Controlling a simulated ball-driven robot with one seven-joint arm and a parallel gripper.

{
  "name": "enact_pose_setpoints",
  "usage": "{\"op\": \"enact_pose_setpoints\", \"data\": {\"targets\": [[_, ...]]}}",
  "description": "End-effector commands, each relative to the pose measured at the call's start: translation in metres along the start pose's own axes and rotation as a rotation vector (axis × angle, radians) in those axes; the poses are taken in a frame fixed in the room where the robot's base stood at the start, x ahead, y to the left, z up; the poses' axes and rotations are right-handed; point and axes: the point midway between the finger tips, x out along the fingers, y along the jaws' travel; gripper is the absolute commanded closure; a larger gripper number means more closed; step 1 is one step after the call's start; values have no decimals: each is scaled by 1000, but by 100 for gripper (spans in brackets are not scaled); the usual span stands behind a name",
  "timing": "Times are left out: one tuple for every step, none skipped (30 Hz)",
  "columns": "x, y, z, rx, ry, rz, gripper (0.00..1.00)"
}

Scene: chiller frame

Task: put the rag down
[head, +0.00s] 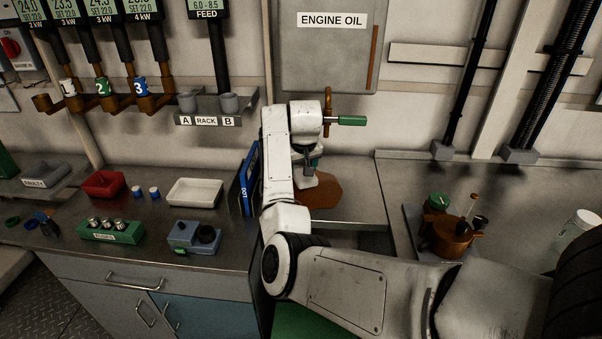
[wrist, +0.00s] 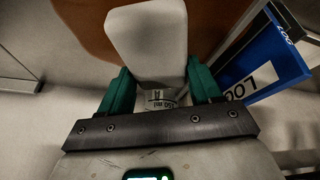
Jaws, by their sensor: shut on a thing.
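My gripper (head: 314,163) reaches down over the bench at the middle of the head view. I cannot tell whether the rag touches the bench.
A blue log binder (head: 249,180) stands close left of my gripper. A white tray (head: 195,192), a red bin (head: 103,185) and a green sample block (head: 110,231) are further left. A copper pot (head: 446,236) stands right. Bare bench (head: 358,190) lies right of the patch.

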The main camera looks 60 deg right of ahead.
Motion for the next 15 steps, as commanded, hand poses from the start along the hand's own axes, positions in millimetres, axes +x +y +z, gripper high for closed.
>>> {"op": "enact_pose_setpoints", "data": {"targets": [[1, 1, -4, 0, 0, -1, 76], [2, 1, -6, 0, 1, -1, 76], [2, 2, -8, 1, 1, 0, 76], [3, 2, -8, 0, 1, 0, 76], [4, 2, -8, 0, 0, 0, 76], [6, 2, -8, 0, -1, 0, 76], [8, 2, -7, 0, -1, 0, 76], [10, 1, -6, 0, -1, 0, 76], [14, 1, -4, -1, -1, 0, 76], [17, 0, -2, -1, -2, 0, 76], [21, 0, 0, -1, -3, -1, 76], [27, -1, 2, 0, -3, -1, 76], [30, -1, 4, 0, -3, -1, 76], [32, -1, 4, 0, -1, -1, 76], [35, -2, 5, 0, 0, -1, 76]]}}
